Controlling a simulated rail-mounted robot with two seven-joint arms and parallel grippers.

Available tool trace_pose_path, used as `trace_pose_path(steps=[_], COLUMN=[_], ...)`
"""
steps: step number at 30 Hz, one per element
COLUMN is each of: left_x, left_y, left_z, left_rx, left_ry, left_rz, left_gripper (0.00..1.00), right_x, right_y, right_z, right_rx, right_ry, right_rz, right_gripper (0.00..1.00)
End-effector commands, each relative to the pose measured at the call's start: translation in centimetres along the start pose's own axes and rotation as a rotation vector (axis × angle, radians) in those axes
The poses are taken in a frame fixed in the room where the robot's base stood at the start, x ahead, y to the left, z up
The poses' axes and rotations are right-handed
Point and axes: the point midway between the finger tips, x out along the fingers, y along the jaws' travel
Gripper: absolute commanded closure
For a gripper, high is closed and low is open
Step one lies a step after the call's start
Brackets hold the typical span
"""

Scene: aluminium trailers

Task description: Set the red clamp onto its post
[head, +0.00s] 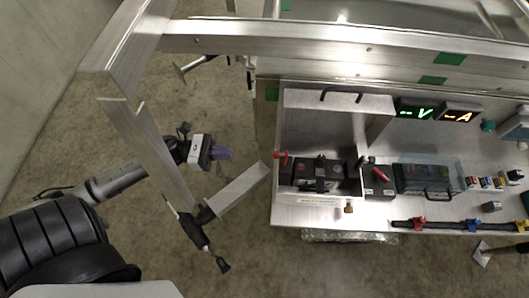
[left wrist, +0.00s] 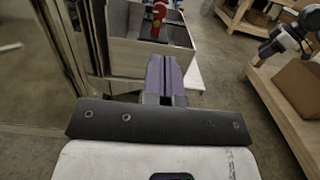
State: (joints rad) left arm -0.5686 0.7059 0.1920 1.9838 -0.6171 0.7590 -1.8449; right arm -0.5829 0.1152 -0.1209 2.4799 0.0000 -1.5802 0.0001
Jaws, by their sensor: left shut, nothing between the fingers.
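A red piece (head: 283,156), which looks like the red clamp, is at the left end of the open metal box, beside the black battery (head: 318,172). A red clamp-like piece also shows at the top of the left wrist view (left wrist: 159,12), over the box. The post is too small to make out.
A black box (head: 378,187) with a red handle stands right of the battery. Lit V and A displays (head: 438,111) are behind. A dark bar (head: 455,226) with coloured clips lies along the front edge. A metal trailer frame (head: 150,150) stands near my left arm.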

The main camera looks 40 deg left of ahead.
Motion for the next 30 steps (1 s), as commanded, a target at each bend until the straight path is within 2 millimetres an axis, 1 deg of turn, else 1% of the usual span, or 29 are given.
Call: trace_pose_path(steps=[1, 3, 9, 15, 21, 30], left_x=[1.1, 2.5, 6.3, 9.1, 10.8, 11.4], left_y=[0.1, 0.0, 0.1, 0.1, 0.0, 0.0], left_z=[0.0, 0.0, 0.0, 0.0, 0.0, 0.0], left_rx=[0.003, 0.005, 0.003, 0.003, 0.002, 0.001], left_ry=[-0.003, -0.002, -0.003, -0.002, -0.001, 0.000], left_rz=[-0.003, -0.005, -0.002, -0.001, -0.001, 0.001], left_gripper=[1.00, 1.00, 1.00, 1.00, 1.00, 1.00], right_x=[0.2, 0.3, 0.5, 0.7, 0.8, 0.8], right_y=[0.1, 0.1, 0.3, 0.3, 0.3, 0.1], right_z=[0.0, 0.1, 0.1, 0.2, 0.2, 0.1], right_rx=[-0.001, -0.003, -0.008, -0.008, -0.006, 0.000], right_ry=[0.001, 0.001, 0.001, 0.001, 0.002, 0.003], right_rz=[0.002, 0.004, 0.009, 0.009, 0.007, 0.002], right_gripper=[0.57, 0.57, 0.57, 0.57, 0.57, 0.57])
